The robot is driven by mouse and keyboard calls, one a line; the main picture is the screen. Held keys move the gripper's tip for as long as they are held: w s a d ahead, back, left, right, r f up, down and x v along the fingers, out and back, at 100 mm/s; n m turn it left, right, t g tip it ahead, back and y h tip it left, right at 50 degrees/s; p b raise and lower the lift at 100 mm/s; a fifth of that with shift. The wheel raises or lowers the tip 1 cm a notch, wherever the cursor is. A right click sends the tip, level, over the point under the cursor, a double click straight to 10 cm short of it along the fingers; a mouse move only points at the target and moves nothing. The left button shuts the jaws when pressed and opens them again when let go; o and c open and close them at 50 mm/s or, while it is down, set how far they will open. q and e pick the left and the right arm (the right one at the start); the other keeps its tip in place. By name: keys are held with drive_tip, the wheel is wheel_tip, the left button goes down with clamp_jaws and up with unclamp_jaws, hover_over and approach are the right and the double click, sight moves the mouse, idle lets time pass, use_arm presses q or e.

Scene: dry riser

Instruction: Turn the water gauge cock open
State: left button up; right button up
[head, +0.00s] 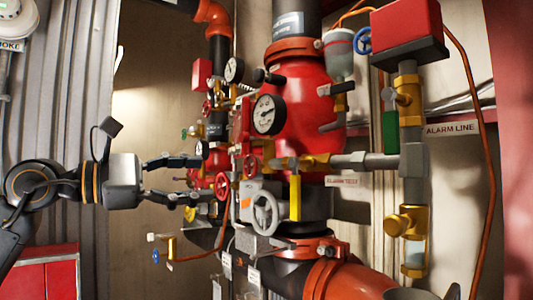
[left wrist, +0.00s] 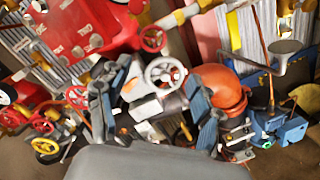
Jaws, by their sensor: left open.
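My left gripper (head: 197,180) comes in from the left in the head view, open and empty, its two fingers pointing at the valve cluster. Its fingers also show in the left wrist view (left wrist: 155,85), spread around the line of sight to a grey handwheel (left wrist: 165,75). In the head view a large black-rimmed pressure gauge (head: 268,115) sits in front of the red riser valve body, and a smaller gauge (head: 233,70) is up and left of it. Small valves and handles crowd below both gauges. I cannot tell for sure which one is the water gauge cock. My right gripper is not in view.
The grey handwheel (head: 265,213), a yellow lever (head: 295,198) and a red handwheel (head: 222,186) stand close to the right of my fingers. Brass pipework and a red box (head: 408,30) are at right. A red cabinet (head: 45,275) is at lower left.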

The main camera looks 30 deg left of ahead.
use_arm(q)
wheel_tip(320, 180, up, 2)
drive_tip(key=s+m+y, duration=0.1)
drive_tip(key=s+y, duration=0.1)
drive_tip(key=s, duration=0.1)
drive_tip(key=p, duration=0.5)
approach(248, 166)
drive_tip(key=x, duration=0.4)
drive_tip(key=shift+t, duration=0.4)
drive_tip(key=p+x, duration=0.3)
drive_tip(key=x, duration=0.2)
drive_tip(key=shift+w, duration=0.1)
drive_tip(key=shift+w+d+f, duration=0.15)
drive_tip(key=shift+w+d, duration=0.1)
drive_tip(key=shift+w, duration=0.3)
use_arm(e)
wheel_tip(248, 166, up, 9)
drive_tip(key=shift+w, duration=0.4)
use_arm(q)
drive_tip(key=c, duration=1.2)
